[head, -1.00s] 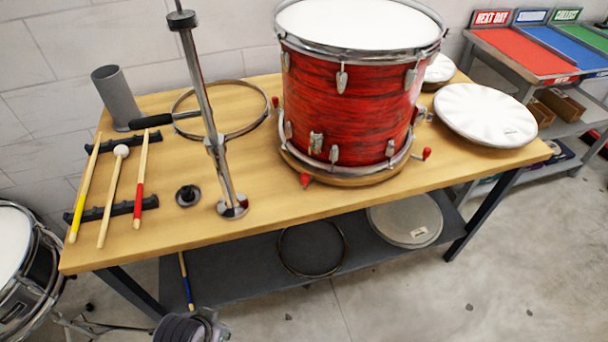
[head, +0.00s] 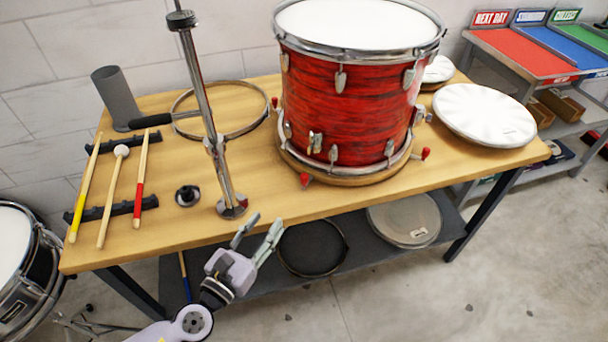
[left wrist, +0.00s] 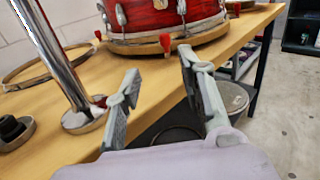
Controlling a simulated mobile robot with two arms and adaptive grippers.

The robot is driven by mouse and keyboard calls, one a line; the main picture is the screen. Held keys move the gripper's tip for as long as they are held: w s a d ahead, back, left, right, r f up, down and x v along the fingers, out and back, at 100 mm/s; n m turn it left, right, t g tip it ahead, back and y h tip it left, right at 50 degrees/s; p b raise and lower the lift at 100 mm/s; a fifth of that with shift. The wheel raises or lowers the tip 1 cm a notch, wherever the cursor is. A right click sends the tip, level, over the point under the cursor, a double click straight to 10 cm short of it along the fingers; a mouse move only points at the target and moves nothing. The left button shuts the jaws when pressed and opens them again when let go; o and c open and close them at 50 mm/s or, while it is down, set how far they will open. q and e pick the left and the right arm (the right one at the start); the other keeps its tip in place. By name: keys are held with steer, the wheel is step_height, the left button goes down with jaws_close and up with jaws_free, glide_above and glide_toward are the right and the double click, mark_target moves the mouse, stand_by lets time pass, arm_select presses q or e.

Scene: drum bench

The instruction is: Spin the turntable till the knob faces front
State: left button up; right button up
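A red drum (head: 345,100) with chrome hoops stands upright on a round wooden turntable (head: 352,178) on the bench. Red knobs stick out around the turntable's edge: one at the front left (head: 305,180), one at the right (head: 426,154) and one at the back left (head: 275,102). A chrome fitting (head: 421,115) juts from the drum's right side. My left gripper (head: 262,221) is open and empty, in front of the bench's front edge, apart from the turntable. In the left wrist view, the front-left red knob (left wrist: 165,42) shows beyond the open fingers (left wrist: 160,66). My right gripper is not in view.
A chrome stand (head: 205,110) rises from the bench left of the drum. A white drumhead (head: 485,115) lies at the right. The bench strip before the turntable is clear.

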arm_select(q)
steer(key=p, duration=0.2)
glide_toward(302, 178)
steer(key=shift+w+d+m, duration=0.2)
steer(key=shift+w, duration=0.3)
steer(key=shift+w+d+m, duration=0.2)
steer(key=shift+w, duration=0.3)
steer(key=x, duration=0.9)
steer(key=shift+s+f, duration=0.1)
steer(key=shift+c, duration=0.2)
jaws_close()
